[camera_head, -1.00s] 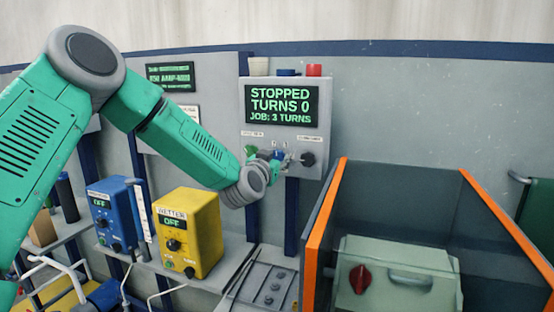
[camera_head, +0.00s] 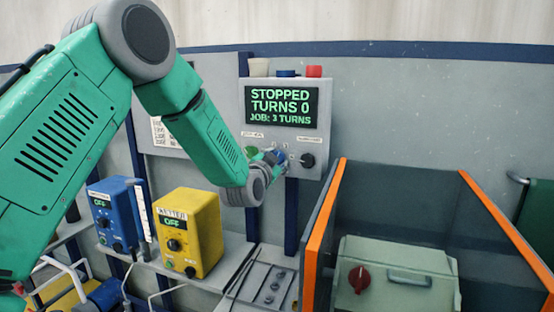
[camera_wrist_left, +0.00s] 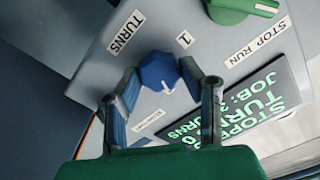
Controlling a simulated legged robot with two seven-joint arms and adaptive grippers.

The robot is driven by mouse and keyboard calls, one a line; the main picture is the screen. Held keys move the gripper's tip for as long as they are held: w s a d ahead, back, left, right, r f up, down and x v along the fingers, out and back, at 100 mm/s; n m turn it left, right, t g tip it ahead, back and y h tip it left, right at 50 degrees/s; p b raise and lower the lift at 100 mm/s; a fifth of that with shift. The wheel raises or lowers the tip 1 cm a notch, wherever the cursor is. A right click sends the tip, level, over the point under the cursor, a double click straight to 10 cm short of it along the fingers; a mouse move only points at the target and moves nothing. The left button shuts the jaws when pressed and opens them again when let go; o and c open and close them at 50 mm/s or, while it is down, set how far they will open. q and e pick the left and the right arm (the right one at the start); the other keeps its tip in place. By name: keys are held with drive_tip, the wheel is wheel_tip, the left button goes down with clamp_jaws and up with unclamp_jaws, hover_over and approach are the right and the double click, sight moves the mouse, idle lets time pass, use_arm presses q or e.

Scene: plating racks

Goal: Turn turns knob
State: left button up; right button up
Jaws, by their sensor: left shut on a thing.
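The turns knob is blue and faceted, on the grey control box (camera_head: 290,92). In the left wrist view the turns knob (camera_wrist_left: 158,72) sits between my left fingers, beside the TURNS label and the mark 1. A white pointer line shows on its face. My left gripper (camera_head: 275,157) reaches the box's lower front and is shut on the knob; in the wrist view the gripper (camera_wrist_left: 168,90) has a finger on either side of it. The display (camera_head: 281,106) reads STOPPED, TURNS 0, JOB: 3 TURNS. My right gripper is out of view.
A green STOP RUN knob (camera_wrist_left: 240,8) is close beside the turns knob. A black knob (camera_head: 308,160) is to its right. Yellow (camera_head: 190,232) and blue (camera_head: 115,213) boxes stand below left. An orange-edged enclosure (camera_head: 323,235) stands below right.

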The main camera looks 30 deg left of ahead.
use_arm(q)
drive_tip(key=shift+s+f+m, duration=0.1)
drive_tip(key=shift+f+m, duration=0.15)
drive_tip(key=shift+m, duration=0.85)
drive_tip(key=o, duration=1.1)
drive_tip(key=shift+o, duration=0.2)
drive_tip(key=v, duration=1.1)
drive_tip(key=shift+s, duration=0.3)
drive_tip(key=shift+f, duration=0.1)
